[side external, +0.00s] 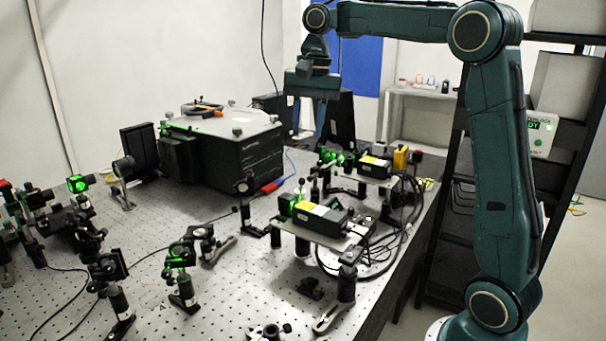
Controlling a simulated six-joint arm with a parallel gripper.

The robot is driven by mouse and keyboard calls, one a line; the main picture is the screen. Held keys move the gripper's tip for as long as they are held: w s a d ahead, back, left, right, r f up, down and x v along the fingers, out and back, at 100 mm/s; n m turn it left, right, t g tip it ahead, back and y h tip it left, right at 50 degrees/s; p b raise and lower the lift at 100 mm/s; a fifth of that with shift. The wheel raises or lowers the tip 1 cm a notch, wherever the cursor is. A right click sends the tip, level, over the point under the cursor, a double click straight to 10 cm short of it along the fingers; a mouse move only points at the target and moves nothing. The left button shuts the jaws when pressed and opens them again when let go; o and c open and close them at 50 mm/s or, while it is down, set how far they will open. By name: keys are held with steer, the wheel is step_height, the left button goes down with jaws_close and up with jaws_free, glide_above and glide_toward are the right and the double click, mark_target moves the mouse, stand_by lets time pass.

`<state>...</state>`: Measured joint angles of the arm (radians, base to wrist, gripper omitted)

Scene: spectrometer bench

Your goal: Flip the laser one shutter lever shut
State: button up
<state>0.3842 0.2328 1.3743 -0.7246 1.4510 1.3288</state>
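Two black laser boxes stand on raised plates on the bench. The nearer laser (324,219) has a yellow and white label and a green glow at its left end. The farther laser (374,167) is smaller in view, with green-lit parts (331,156) to its left. I cannot read which one is laser one, and a shutter lever is too small to make out. My gripper (308,122) points down above the back of the bench, apart from both lasers. Its two fingers look spread, with nothing seen between them.
A large black spectrometer box (221,150) with tools on top stands at the back left. Optic posts (183,275) crowd the left and front of the perforated bench (222,292). Loose black cables (405,215) loop right of the lasers. A dark rack (560,160) stands behind my arm.

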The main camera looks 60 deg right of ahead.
mark_target(302, 179)
steer(key=shift+f, duration=0.2)
steer(key=f, duration=0.9)
steer(key=w+f, duration=0.1)
steer(key=f, duration=0.3)
steer(key=shift+a+f, duration=0.15)
steer(key=shift+a, duration=0.2)
jaws_close()
